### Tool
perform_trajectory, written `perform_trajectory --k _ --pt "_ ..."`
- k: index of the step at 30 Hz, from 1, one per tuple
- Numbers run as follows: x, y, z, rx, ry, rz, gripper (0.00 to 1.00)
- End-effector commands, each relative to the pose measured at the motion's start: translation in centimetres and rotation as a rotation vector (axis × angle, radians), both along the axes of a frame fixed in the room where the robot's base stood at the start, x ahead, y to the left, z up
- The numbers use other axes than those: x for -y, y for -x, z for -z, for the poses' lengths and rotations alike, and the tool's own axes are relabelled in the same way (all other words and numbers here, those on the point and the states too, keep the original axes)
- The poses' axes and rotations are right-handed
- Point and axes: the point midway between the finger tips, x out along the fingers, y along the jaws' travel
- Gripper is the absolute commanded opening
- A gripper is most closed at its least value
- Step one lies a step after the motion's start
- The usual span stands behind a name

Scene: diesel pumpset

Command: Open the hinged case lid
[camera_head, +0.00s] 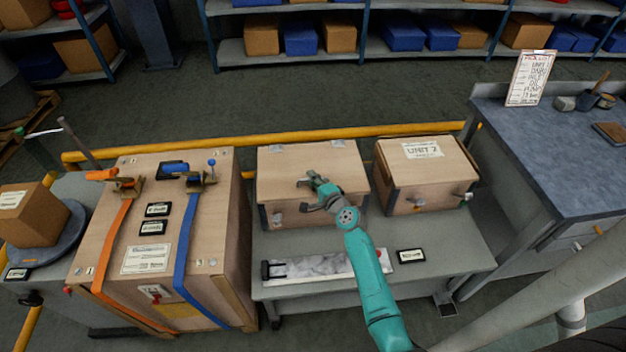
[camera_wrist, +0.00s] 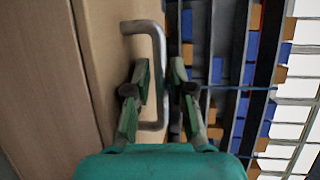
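A wooden case (camera_head: 305,160) with a pale lid stands in the middle of the low bench, its lid lying flat and shut. My gripper (camera_head: 316,188) is at the front edge of this case, and the arm hides part of its front. In the wrist view, a grey U-shaped metal handle (camera_wrist: 157,45) stands out from a wooden face (camera_wrist: 45,85). My gripper (camera_wrist: 160,80) is open there, with one finger on each side of the handle's bar. A gap shows between the bar and the right finger; contact with the left finger is unclear.
A second wooden case (camera_head: 425,175) marked UNIT 2 stands at the right. A strapped crate (camera_head: 130,205) is at the left. A pale tray (camera_head: 315,268) and a small label plate (camera_head: 410,255) lie on the bench (camera_head: 460,245). A yellow rail (camera_head: 290,137) runs behind.

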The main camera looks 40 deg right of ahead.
Motion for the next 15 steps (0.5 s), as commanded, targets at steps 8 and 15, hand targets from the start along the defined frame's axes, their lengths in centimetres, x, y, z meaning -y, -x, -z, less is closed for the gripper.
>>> perform_trajectory --k 8,15 --pt "-0.02 -0.02 0.02 0.000 0.000 0.000 0.13" --pt "-0.02 -0.01 0.02 0.000 0.000 0.000 0.00"
